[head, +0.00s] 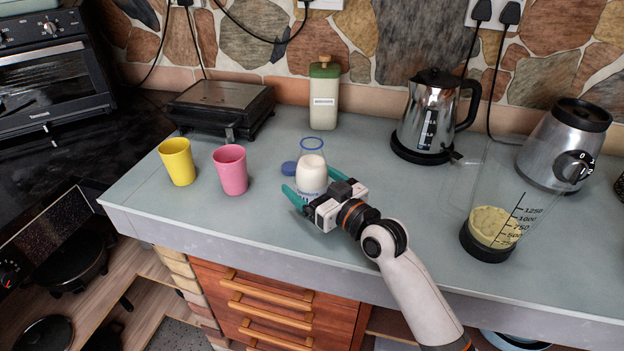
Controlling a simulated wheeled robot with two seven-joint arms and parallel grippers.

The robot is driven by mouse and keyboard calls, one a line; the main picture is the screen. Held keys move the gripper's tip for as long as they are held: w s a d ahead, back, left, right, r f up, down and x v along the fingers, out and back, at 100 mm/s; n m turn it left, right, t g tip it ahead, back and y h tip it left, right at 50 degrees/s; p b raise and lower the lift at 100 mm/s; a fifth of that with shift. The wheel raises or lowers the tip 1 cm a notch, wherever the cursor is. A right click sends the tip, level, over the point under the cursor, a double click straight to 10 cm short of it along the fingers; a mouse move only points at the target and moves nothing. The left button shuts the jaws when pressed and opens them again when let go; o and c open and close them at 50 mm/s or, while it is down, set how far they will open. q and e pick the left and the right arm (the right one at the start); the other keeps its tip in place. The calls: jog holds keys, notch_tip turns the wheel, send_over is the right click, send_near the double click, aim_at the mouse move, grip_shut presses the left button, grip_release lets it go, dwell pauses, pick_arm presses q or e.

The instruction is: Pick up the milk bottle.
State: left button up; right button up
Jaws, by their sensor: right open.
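The milk bottle (311,174) is a small clear glass bottle with a blue rim, filled with white milk. It stands upright on the grey-blue counter (400,232). My right gripper (312,189) is open, with teal fingers. One finger reaches to the lower left front of the bottle and the other shows at its right. The bottle's base is partly hidden by the gripper. I cannot tell whether the fingers touch the glass. My left gripper is not in view.
A pink cup (231,170) and a yellow cup (177,161) stand to the left. A labelled bottle (324,95) and a dark grill (219,107) stand behind. A kettle (428,115) and a blender jug (497,205) are on the right. The counter's front edge is close.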

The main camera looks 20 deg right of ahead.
aim_at(306, 137)
jog(key=shift+x, duration=1.1)
jog(key=shift+c, duration=0.2)
jog(key=c, duration=1.5)
jog(key=shift+c, duration=0.2)
jog(key=shift+r, duration=0.2)
jog(key=shift+r+p, duration=0.4)
jog(key=shift+r, duration=4.35)
jog(key=shift+r, duration=0.1)
